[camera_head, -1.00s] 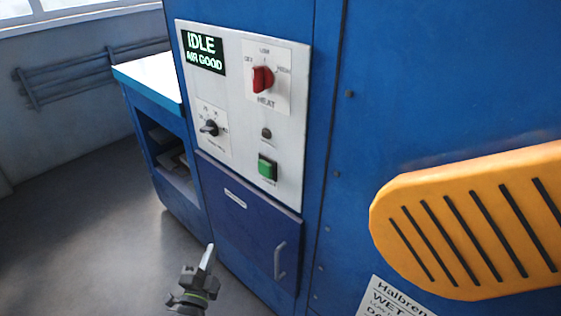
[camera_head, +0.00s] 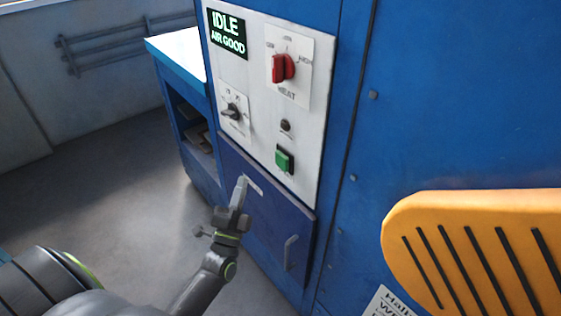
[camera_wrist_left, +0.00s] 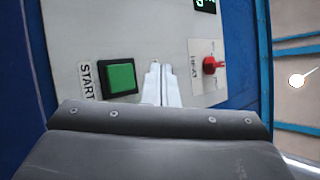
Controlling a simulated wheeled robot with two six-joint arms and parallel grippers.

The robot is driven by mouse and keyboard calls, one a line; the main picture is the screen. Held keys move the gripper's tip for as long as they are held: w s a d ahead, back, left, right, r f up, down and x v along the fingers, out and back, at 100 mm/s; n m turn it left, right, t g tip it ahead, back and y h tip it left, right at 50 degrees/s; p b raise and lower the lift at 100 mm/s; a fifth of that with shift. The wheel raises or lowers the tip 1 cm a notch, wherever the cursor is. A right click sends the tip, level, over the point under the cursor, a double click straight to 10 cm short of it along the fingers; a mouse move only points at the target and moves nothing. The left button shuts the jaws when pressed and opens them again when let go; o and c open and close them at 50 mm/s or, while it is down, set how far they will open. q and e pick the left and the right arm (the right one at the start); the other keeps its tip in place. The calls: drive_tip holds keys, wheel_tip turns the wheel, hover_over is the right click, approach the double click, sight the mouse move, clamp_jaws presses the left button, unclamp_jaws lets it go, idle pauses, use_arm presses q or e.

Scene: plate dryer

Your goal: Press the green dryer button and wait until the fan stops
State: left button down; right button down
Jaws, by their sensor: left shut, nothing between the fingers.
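The green button (camera_head: 284,159) is set low on the white control panel (camera_head: 304,188) of the blue machine. In the left wrist view the green button (camera_wrist_left: 120,78) sits in a black frame beside the word START. My left gripper (camera_head: 243,181) is shut and empty, below and left of the button in the head view. In the wrist view its fingertips (camera_wrist_left: 160,68) show to the right of the button; a gap to the panel is hard to judge. The display (camera_head: 227,34) reads IDLE, AIR GOOD. My right gripper is not in view.
A red heat knob (camera_head: 283,68) and a dark knob (camera_head: 232,111) sit higher on the panel. A blue door with a handle (camera_head: 290,252) is below. A slotted yellow part (camera_head: 470,240) juts out at the right. Open floor (camera_head: 110,190) lies to the left.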

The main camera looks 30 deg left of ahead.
use_arm(q)
drive_tip(key=b, duration=0.2)
approach(278, 156)
wheel_tip(278, 156, up, 3)
drive_tip(key=w+a, duration=0.2)
drive_tip(key=w, duration=0.1)
drive_tip(key=shift+w+f, duration=0.1)
drive_tip(key=shift+w, duration=0.3)
drive_tip(key=shift+w+d, duration=0.1)
idle(1.4)
drive_tip(key=shift+w, duration=0.15)
drive_tip(key=shift+w+d, duration=0.1)
drive_tip(key=shift+w, duration=0.05)
drive_tip(key=shift+w+d, duration=0.2)
drive_tip(key=shift+w, duration=0.25)
idle(0.8)
drive_tip(key=shift+s, duration=0.15)
drive_tip(key=shift+s+a+p, duration=0.35)
drive_tip(key=shift+s+p, duration=0.3)
drive_tip(key=shift+s, duration=0.05)
